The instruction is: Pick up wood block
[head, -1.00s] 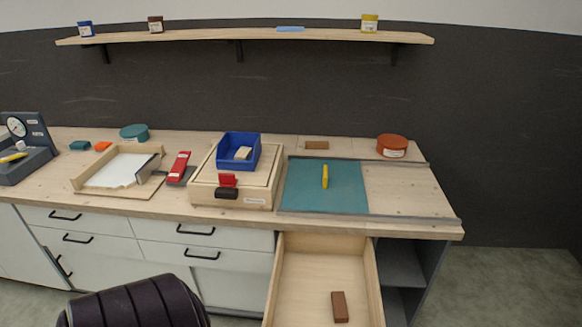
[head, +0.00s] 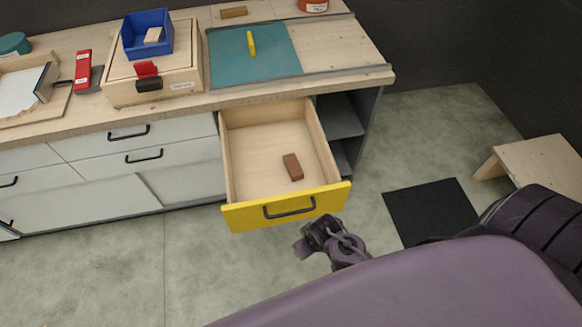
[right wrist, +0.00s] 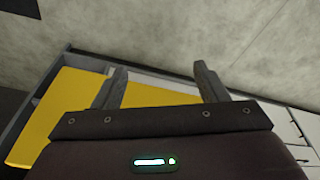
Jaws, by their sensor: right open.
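A brown wood block (head: 292,167) lies on the floor of the open drawer (head: 263,161), towards its right front, in the head view. My right gripper (head: 311,241) is in front of the drawer's yellow front, apart from the block. In the right wrist view, its two fingers (right wrist: 160,80) are spread with nothing between them, and the yellow drawer front (right wrist: 70,105) shows behind. The block is not visible there. Another brown block (head: 233,12) lies at the back of the worktop, and a pale wood block (head: 153,35) is in the blue bin (head: 147,45). My left gripper is not in view.
The drawer's raised walls and black handle (head: 289,208) stand between my right gripper and the block. The worktop (head: 300,83) overhangs the drawer's back. A black mat (head: 431,208) and a low wooden bench (head: 541,168) are at the right. Floor left of the drawer is clear.

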